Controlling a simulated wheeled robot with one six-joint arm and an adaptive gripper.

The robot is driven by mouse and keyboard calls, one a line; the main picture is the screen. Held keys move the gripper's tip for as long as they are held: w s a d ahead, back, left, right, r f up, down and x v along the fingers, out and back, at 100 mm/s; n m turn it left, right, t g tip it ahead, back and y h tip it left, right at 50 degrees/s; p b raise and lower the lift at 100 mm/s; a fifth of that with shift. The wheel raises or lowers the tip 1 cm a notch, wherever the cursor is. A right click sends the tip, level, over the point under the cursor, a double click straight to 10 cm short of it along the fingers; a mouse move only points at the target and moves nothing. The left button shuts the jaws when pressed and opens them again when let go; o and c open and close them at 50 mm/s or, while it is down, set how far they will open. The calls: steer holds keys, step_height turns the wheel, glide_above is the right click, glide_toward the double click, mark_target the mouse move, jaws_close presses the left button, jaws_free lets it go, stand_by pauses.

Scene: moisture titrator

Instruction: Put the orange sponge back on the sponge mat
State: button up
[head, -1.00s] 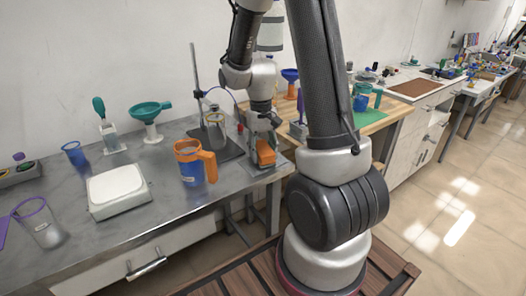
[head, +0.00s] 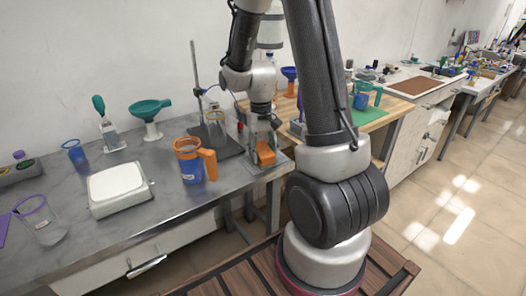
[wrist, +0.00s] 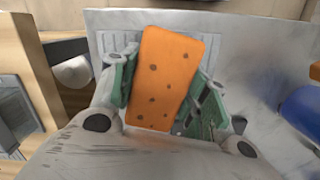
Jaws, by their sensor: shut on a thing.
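The orange sponge (wrist: 168,75) is held between the green fingers of my gripper (wrist: 163,88) in the wrist view. It also shows in the head view (head: 265,159), low over the right end of the metal bench. My gripper (head: 264,148) points down there and is shut on it. A grey mat (wrist: 108,42) with ribs shows behind and left of the sponge in the wrist view, and its edge shows in the head view (head: 284,164). The sponge appears over the mat; whether they touch cannot be told.
A stirrer stand with a glass beaker (head: 215,124) is behind. A white balance (head: 117,186) sits further left. The bench's right edge is close to the mat.

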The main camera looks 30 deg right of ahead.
steer(key=o, duration=1)
steer(key=shift+r, duration=0.1)
steer(key=shift+w+d+r, duration=0.1)
steer(key=shift+w+r, duration=0.05)
steer(key=shift+r, duration=1.15)
steer(key=shift+w+a+r, duration=0.1)
steer(key=shift+w+r, duration=0.05)
steer(key=shift+r, duration=1.1)
steer(key=shift+w+d+r, duration=0.1)
steer(key=shift+w+r, duration=0.05)
steer(key=shift+r, duration=1.15)
step_height(320, 180, up, 12)
steer(key=w, duration=0.1)
steer(key=shift+w+d, duration=0.2)
steer(key=shift+w, duration=0.05)
steer(key=shift+w, duration=0.1)
